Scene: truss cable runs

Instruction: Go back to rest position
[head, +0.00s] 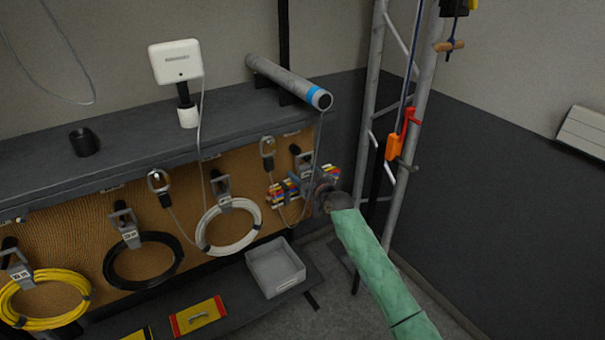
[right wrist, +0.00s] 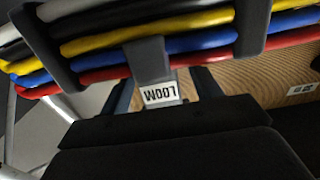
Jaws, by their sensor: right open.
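My right arm, in a green sleeve, reaches in from the lower right of the head view. Its right gripper (head: 318,192) is at the pegboard beside a loom of coloured cables (head: 284,192). In the right wrist view the loom (right wrist: 185,45) fills the top, with white, black, yellow, blue and red cables in dark clips. A grey tab with a label reading LOOM (right wrist: 160,95) hangs in front of the open gripper. Whether the jaws touch the tab is hard to tell. My left gripper is not in view.
A grey shelf (head: 130,120) runs above the pegboard, with a white box device (head: 175,62) and a grey tube (head: 285,80). Yellow, black and white cable coils hang below. A grey bin (head: 275,270) stands underneath. A metal truss (head: 410,130) with an orange-red clamp (head: 397,143) rises close to my right arm.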

